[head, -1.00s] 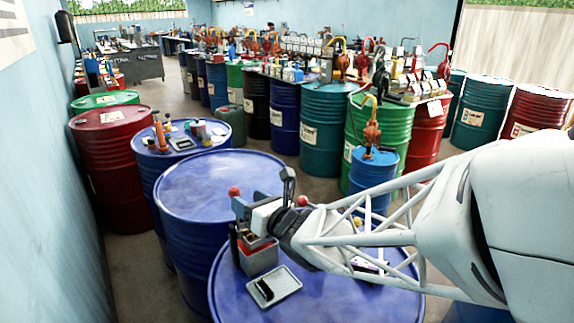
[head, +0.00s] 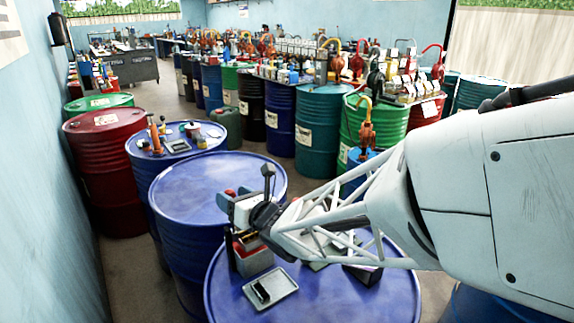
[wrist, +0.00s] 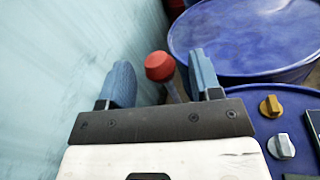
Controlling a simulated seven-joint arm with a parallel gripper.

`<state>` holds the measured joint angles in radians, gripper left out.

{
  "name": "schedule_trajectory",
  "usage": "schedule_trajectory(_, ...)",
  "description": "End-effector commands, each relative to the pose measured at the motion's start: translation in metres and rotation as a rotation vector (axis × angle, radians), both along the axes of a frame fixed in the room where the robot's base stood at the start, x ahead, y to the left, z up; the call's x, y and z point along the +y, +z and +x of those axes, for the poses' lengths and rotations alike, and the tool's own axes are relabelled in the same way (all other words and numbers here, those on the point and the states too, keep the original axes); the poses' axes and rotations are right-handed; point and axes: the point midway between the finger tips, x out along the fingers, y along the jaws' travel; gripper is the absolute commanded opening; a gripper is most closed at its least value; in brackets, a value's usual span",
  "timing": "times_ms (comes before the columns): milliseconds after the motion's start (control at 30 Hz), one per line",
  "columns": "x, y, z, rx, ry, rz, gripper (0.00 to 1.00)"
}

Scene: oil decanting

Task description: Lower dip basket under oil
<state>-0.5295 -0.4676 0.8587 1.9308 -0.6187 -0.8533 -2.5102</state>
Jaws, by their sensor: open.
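My gripper (wrist: 161,82) is open, with its two blue-grey fingers apart in the wrist view. A red ball knob (wrist: 160,66) on a stem shows between the fingers, with a gap on each side. In the head view the red knob (head: 230,192) shows beside my gripper (head: 228,203). A grey open-topped box (head: 252,263) with something red inside stands on the near blue drum, just below my gripper. The dip basket itself and the oil cannot be made out; my gripper covers part of the box.
A grey tray (head: 284,284) with a dark object lies beside the box on the blue drum (head: 245,305). Yellow (wrist: 271,106) and grey (wrist: 281,146) knobs sit right of my gripper. Another blue drum (head: 215,178) behind has a clear top. A wall (head: 50,200) runs along the left.

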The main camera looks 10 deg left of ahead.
Motion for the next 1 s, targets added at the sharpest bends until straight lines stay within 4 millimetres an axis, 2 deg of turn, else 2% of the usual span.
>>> schedule_trajectory(333,0.025,0.000,0.016,-0.001,0.000,-0.001,0.58)
schedule_trajectory(833,0.030,0.000,0.020,0.000,0.000,0.000,0.58)
schedule_trajectory(1000,0.030,0.000,0.020,0.000,0.000,0.000,0.34)
